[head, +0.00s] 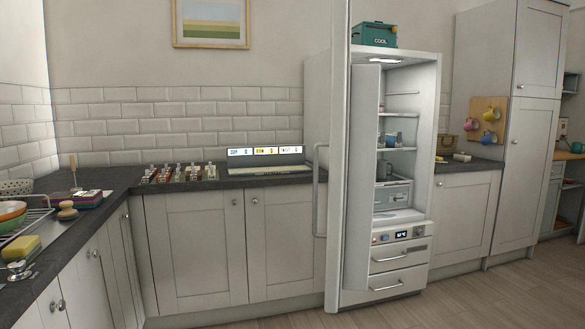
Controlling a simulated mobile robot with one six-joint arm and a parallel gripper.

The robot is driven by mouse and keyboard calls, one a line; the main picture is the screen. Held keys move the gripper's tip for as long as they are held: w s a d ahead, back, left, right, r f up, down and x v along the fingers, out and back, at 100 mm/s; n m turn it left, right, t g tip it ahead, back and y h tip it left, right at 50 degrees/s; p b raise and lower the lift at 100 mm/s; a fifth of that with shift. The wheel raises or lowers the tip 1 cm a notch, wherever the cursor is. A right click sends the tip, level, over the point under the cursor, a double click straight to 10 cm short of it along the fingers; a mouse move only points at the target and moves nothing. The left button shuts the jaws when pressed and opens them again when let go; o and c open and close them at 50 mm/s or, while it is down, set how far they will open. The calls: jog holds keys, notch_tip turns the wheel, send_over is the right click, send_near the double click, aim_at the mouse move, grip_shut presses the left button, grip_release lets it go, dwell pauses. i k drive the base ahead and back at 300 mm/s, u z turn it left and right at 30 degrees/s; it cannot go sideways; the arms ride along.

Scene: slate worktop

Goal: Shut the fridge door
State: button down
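The white fridge (436,140) stands against the back wall, right of centre. Its door (338,200) is wide open, swung out toward me and seen almost edge-on. The door's long grey bar handle (318,190) is on its left-hand face. The lit inside (402,110) shows shelves with a few items and a clear drawer. Below are a small display panel (402,235) and two lower drawers (388,268). My gripper is not in view.
A teal box (374,34) sits on top of the fridge. The wooden floor (480,300) in front at right is clear.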

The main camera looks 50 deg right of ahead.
aim_at(352, 144)
jog(key=z, duration=0.55)
jog(key=i, duration=1.4)
jog(key=u, duration=0.75)
jog(key=k, duration=0.9)
jog(key=z, duration=0.1)
